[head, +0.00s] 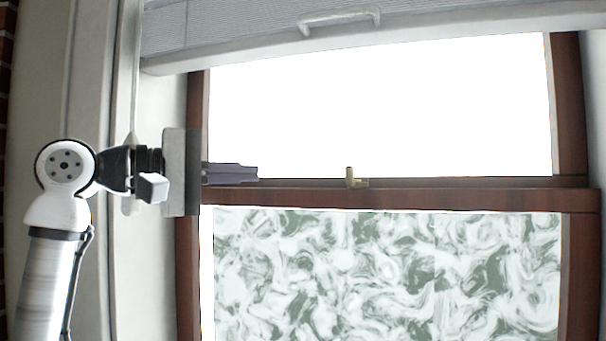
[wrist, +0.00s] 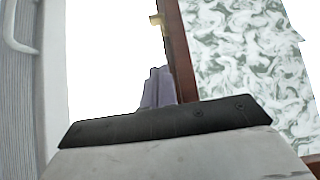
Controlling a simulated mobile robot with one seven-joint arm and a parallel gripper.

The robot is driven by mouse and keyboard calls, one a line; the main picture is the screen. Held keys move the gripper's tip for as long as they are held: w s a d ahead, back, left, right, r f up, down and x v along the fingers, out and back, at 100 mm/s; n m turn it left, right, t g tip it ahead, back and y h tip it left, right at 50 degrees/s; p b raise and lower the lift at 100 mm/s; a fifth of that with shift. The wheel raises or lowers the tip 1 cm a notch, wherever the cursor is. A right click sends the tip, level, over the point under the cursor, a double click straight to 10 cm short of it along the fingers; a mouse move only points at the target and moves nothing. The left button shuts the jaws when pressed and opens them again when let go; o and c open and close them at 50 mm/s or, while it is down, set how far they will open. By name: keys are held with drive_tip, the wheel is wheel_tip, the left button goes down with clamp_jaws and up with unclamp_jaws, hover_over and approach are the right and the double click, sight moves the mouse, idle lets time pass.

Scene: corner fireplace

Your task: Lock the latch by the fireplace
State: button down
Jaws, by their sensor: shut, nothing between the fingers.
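The latch (head: 353,179) is a small brass piece on the dark wooden middle rail of the window, with one part standing up and a short part lying to the right. It also shows in the wrist view (wrist: 156,19), near the top, partly cut by the bright pane. My gripper (head: 257,172) is to the left of the latch, at about the rail's height, pointing right. Its fingers are shut and empty, with a clear gap in the picture between their tips and the latch. In the wrist view the fingers (wrist: 160,72) point up toward the latch.
The wooden rail (head: 450,196) runs across the window, above a marbled green and white lower pane (head: 400,275). A raised blind (head: 250,25) with a white handle (head: 338,18) hangs above. The left window frame stands behind my gripper. The space between fingertips and latch looks free.

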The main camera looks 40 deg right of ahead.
drive_tip(key=s+d+p, duration=0.4)
drive_tip(key=s+d, duration=0.1)
drive_tip(key=d, duration=0.7)
drive_tip(key=shift+a, duration=0.1)
drive_tip(key=shift+s+t, duration=0.1)
drive_tip(key=shift+t, duration=0.2)
